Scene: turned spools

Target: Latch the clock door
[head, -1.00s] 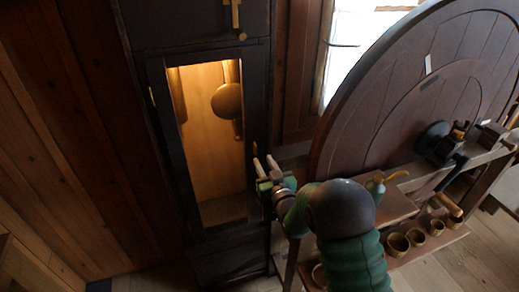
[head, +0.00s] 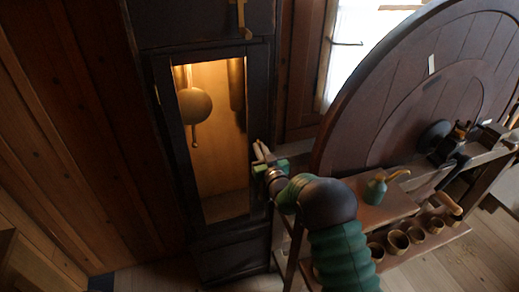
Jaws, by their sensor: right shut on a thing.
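The tall dark clock case (head: 200,22) stands left of centre. Its narrow clock door (head: 259,95) has a dark frame around a lit opening, and a round brass pendulum (head: 195,106) hangs inside. The door looks closed or nearly closed; any small gap is too dark to tell. My right gripper (head: 261,152) is at the door's right edge, about mid-height, shut on the small door latch. Its fingers hide the latch. My left gripper is not in view.
A large dark wooden wheel (head: 385,110) stands close on the right. A brass fitting (head: 241,17) is on the upper case. Floor at lower left is clear.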

